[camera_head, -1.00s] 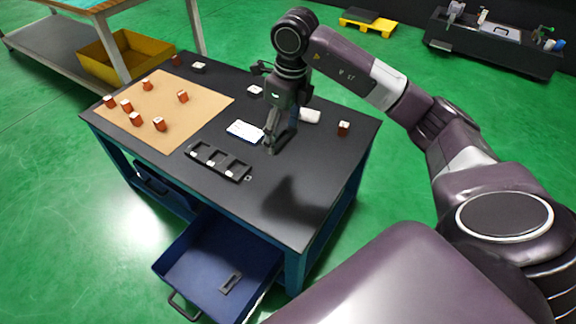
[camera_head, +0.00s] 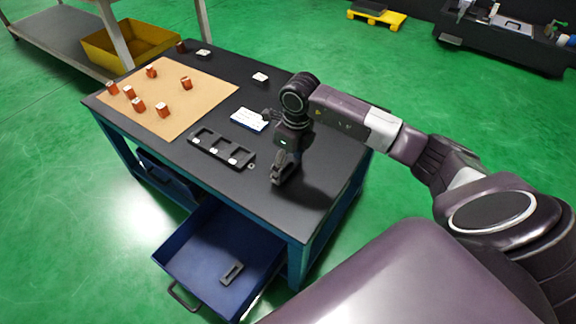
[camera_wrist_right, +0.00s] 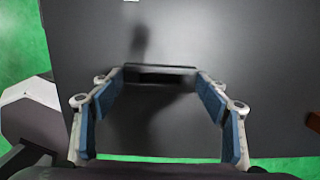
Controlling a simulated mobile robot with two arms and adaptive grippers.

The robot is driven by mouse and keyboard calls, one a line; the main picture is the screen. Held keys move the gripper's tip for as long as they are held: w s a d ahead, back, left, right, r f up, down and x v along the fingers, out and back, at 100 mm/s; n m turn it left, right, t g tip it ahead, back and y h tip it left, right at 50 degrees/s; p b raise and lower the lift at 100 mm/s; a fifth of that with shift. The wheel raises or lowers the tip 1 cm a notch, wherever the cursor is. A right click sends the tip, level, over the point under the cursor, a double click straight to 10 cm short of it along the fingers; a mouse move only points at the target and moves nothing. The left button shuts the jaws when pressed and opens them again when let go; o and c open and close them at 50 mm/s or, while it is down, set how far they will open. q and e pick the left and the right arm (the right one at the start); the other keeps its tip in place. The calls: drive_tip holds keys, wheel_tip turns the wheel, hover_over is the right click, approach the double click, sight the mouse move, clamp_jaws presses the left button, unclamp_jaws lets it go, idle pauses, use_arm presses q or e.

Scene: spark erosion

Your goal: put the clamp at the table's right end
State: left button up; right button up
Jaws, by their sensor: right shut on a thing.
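My right gripper (camera_head: 283,181) is low over the right part of the dark table (camera_head: 310,203). In the right wrist view (camera_wrist_right: 160,82) its blue-padded fingers are shut on a dark, bar-like thing, which I take to be the clamp (camera_wrist_right: 160,75). It lies across between the fingertips, over the black tabletop. In the head view the gripper mostly hides it, and I cannot tell whether it touches the table. My left gripper is not in view.
A black tray with compartments (camera_head: 207,133) and a white-and-blue card (camera_head: 248,119) lie left of the gripper. Several red-brown blocks stand on the tan mat (camera_head: 205,95). An open blue drawer (camera_head: 206,258) at the front holds a grey slotted piece (camera_head: 232,273).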

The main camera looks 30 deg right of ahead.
sight(292, 171)
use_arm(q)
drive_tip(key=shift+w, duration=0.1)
use_arm(e)
drive_tip(key=o, duration=1.4)
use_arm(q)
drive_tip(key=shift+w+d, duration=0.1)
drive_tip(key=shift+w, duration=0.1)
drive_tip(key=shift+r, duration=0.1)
use_arm(e)
drive_tip(key=shift+r, duration=0.15)
use_arm(q)
drive_tip(key=shift+p, duration=1.25)
use_arm(e)
drive_tip(key=shift+s+d+r, duration=0.1)
drive_tip(key=shift+s+r, duration=0.1)
drive_tip(key=shift+r, duration=1.75)
drive_tip(key=shift+s+d+r, duration=0.1)
drive_tip(key=shift+s+r, duration=0.15)
drive_tip(key=shift+r, duration=1.75)
drive_tip(key=shift+s+d+r, duration=0.1)
drive_tip(key=shift+s+r, duration=0.1)
drive_tip(key=shift+r, duration=1.75)
